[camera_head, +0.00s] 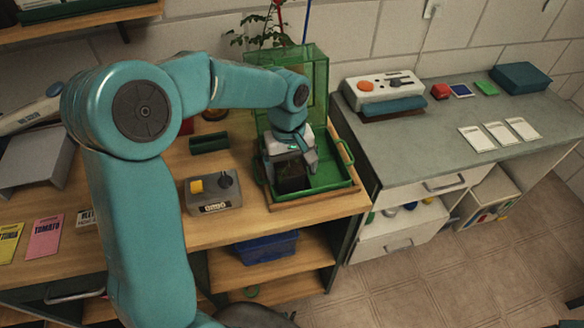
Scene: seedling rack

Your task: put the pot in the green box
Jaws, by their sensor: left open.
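The green box (337,178) stands on the right end of the wooden bench, with its green lid raised at the back. A dark pot (291,174) is inside the left part of the box, apparently upright. My left gripper (291,156) reaches down from above, with its pale fingers around the upper part of the pot. It is open. The gripper hides part of the pot's top, and I cannot tell whether the fingers touch it. My right gripper is not in the view.
A grey control box (213,193) with a yellow button stands left of the green box. A leafy plant (262,33) rises behind the lid. A grey counter (400,135) stands to the right. Seed packets (45,238) lie at the left.

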